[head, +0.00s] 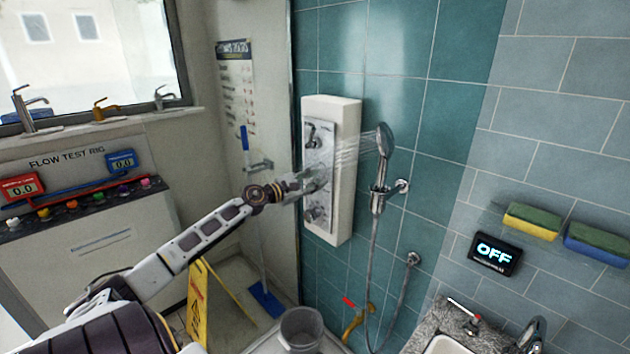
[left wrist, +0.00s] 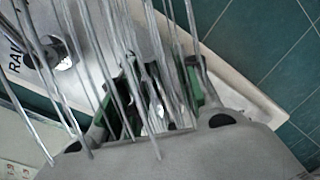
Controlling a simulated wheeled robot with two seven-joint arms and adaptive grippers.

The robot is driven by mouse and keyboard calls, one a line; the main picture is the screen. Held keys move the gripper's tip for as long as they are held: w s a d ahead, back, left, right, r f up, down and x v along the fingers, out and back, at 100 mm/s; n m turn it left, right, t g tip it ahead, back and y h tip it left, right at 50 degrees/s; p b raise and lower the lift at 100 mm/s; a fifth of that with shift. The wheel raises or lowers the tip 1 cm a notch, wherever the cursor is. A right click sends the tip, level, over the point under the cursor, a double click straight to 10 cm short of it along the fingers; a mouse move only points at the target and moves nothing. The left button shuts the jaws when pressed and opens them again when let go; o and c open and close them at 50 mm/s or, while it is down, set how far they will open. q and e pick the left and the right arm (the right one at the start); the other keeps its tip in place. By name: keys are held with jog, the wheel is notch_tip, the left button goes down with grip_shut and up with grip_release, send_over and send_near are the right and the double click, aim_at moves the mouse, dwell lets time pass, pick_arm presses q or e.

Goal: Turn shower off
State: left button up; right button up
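The shower panel (head: 347,150) is a white box with a chrome face on the teal tiled wall; it carries several chrome controls, including an upper one (head: 311,134) and a lower knob (head: 316,213). The hand shower head (head: 385,140) hangs on its holder at right and sprays water leftward across the panel. My left gripper (head: 303,183) is at the panel's middle control, which it partly hides. In the left wrist view its fingers (left wrist: 160,92) look apart, with chrome between them; water streaks blur whether they touch. A round knob (left wrist: 65,52) shows beside "RAI" lettering. My right gripper is out of view.
A display reading OFF (head: 495,253) and two sponges (head: 532,221) are on the right wall. A flow test rig (head: 80,225) is at left.

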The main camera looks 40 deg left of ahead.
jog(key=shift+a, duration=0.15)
pick_arm(q)
jog(key=shift+c, duration=0.6)
grip_shut()
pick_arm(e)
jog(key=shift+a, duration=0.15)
